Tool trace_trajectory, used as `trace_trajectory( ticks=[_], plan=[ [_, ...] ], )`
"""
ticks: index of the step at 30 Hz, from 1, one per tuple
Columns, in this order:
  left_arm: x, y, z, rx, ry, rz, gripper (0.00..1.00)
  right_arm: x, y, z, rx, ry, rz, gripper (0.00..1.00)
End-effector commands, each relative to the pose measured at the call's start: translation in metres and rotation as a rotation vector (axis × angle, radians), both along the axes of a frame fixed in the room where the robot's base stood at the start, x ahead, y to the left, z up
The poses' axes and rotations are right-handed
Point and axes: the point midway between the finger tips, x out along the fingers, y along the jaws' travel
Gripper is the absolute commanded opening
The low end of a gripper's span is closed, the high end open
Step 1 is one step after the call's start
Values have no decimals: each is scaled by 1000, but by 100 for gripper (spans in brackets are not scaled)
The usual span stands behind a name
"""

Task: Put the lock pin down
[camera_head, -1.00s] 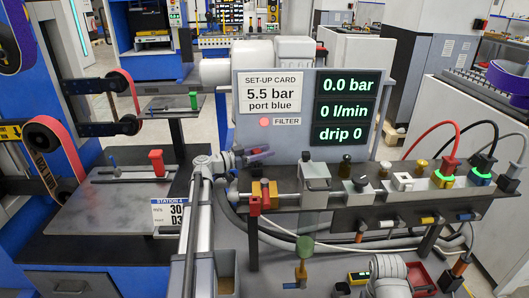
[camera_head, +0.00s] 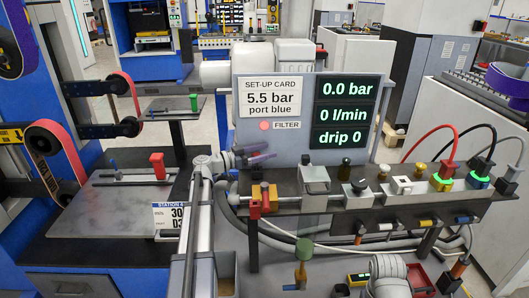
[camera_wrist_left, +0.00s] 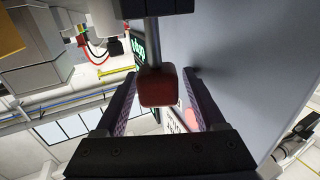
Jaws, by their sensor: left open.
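The pin's lower end is hidden. My right gripper is not seen.
The grey panel (camera_head: 222,120) stands close behind the gripper. The rail (camera_head: 340,201) carries a metal block (camera_head: 314,180), knobs and cable plugs to the right. A grey plate (camera_head: 110,205) with a red block (camera_head: 157,165) lies left. A red tray (camera_head: 428,278) is low at right.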

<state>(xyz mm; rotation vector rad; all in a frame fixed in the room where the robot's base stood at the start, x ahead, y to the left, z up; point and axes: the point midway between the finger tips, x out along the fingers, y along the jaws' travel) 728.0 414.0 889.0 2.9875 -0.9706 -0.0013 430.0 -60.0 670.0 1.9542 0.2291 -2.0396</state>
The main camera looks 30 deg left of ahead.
Motion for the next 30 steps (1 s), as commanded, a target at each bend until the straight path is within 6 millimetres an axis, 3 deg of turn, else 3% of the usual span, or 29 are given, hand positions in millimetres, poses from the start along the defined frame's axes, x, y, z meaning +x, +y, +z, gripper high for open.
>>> trace_trajectory(
  ticks=[1,15,30],
  plan=[
    [1,0,12,-1,-1,1,74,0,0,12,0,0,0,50],
    [0,0,78,-1,-1,0,74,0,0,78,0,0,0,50],
    [0,0,83,-1,-1,0,74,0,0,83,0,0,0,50]
  ],
)
